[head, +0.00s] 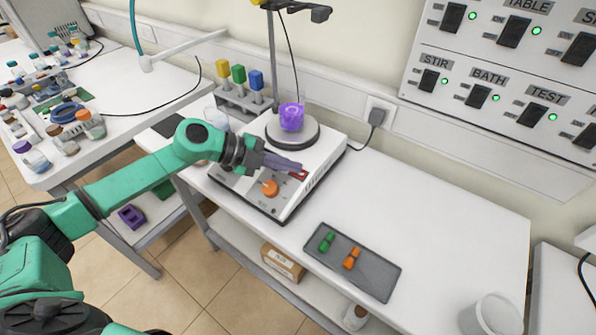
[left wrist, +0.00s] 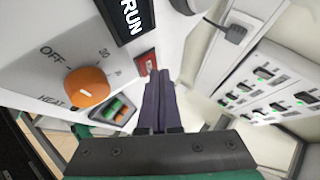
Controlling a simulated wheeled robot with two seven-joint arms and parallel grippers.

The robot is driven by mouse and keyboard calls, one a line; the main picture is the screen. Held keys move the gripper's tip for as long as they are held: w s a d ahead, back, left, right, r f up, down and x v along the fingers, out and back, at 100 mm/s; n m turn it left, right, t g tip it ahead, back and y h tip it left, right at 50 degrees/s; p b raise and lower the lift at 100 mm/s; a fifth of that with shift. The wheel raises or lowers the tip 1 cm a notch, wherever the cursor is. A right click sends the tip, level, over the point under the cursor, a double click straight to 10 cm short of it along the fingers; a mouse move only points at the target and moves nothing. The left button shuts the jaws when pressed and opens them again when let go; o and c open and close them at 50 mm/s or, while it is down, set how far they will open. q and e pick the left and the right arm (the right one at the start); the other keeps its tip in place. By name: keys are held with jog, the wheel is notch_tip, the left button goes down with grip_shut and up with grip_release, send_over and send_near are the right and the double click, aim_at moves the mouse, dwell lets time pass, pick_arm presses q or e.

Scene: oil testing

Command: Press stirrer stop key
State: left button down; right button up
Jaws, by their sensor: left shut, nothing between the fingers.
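The stirrer (head: 305,142) is a white box with a round grey plate on top and a purple beaker (head: 291,117) standing on it. Its sloped front has an orange knob (head: 270,188) and a small red key (head: 299,176). In the left wrist view the red key (left wrist: 147,62) sits beside a dark display (left wrist: 127,18) reading RUN, with the orange knob (left wrist: 87,86) to its left. My left gripper (head: 300,167) is shut and empty, its fingertips right at the red key. Whether they touch it, I cannot tell. My right gripper is out of view.
A dark tray (head: 375,278) with a green and an orange piece lies on the white table (head: 440,215). A rack (head: 238,102) with coloured-topped items stands behind the stirrer. A wall panel (head: 490,95) carries several labelled switches with green lights. The table's right part is mostly clear.

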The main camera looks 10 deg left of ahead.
pick_arm(q)
jog(key=shift+w+f, duration=0.1)
jog(key=shift+f, duration=0.3)
dwell(0.4)
jog(key=shift+s+r+p, duration=0.3)
jog(key=shift+r+p, duration=0.4)
jog(key=shift+r, duration=0.15)
jog(key=shift+a+r+p, duration=0.1)
jog(key=shift+r+p, duration=0.2)
jog(key=shift+p, duration=0.05)
jog(key=r+p, duration=0.1)
jog(key=s+r+p, duration=0.1)
jog(key=r+p, duration=0.1)
jog(key=r, duration=0.1)
jog(key=shift+s+a, duration=0.25)
dwell(0.5)
